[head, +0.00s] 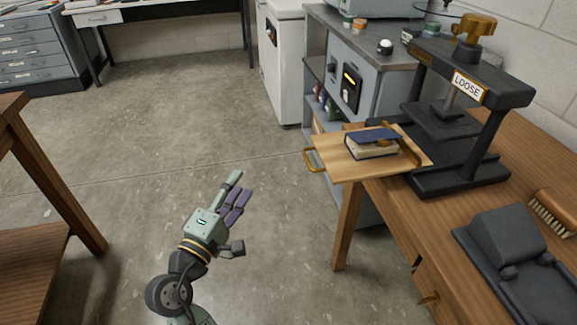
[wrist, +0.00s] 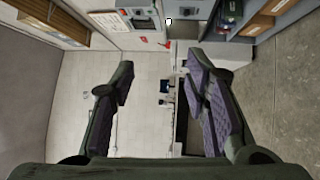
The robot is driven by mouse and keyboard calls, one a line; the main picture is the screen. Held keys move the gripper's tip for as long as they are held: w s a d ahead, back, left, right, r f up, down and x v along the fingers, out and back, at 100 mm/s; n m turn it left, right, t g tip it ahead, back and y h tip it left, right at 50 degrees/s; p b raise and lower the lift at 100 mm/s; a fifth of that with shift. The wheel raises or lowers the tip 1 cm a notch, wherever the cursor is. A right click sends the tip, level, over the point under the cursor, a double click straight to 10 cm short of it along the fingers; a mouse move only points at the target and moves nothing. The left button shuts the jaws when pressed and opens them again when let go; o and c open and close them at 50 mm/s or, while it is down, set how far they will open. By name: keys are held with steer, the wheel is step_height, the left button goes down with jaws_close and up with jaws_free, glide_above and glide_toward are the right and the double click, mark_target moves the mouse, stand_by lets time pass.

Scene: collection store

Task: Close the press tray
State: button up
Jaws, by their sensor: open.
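The press tray (head: 335,158) is a light wooden board with a brass handle (head: 309,160) at its left end. It sticks out to the left of the black press (head: 463,115), past the edge of the wooden bench. A dark blue book (head: 372,146) lies on the tray. The press carries a sign reading "LOOSE" (head: 467,86) and a brass knob (head: 475,28) on top. My gripper (head: 237,194) is open and empty over the floor, left of and lower in the picture than the tray handle. In the wrist view my gripper's fingers (wrist: 160,90) are spread with nothing between them; no tray shows there.
The wooden bench (head: 400,215) holds a dark padded item (head: 510,240) and a brush (head: 550,213). A grey cabinet (head: 372,75) stands behind the tray. A wooden table (head: 30,235) is at the left. The floor (head: 190,130) between is clear.

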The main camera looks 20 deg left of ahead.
steer(key=d, duration=0.1)
steer(key=s+d+h, duration=0.1)
steer(key=d+f+h, duration=0.1)
steer(key=shift+s+d, duration=0.2)
steer(key=shift+s, duration=0.2)
steer(key=shift+c, duration=1.3)
steer(key=shift+w+d+h, duration=0.2)
steer(key=shift+h, duration=0.2)
steer(key=shift+c, duration=0.8)
steer(key=p+x, duration=0.3)
steer(key=x, duration=0.7)
steer(key=shift+a, duration=0.1)
jaws_close()
steer(key=w+d, duration=0.1)
steer(key=w+d+p, duration=0.1)
steer(key=d, duration=0.1)
steer(key=shift+r, duration=0.15)
steer(key=shift+w+d, duration=0.1)
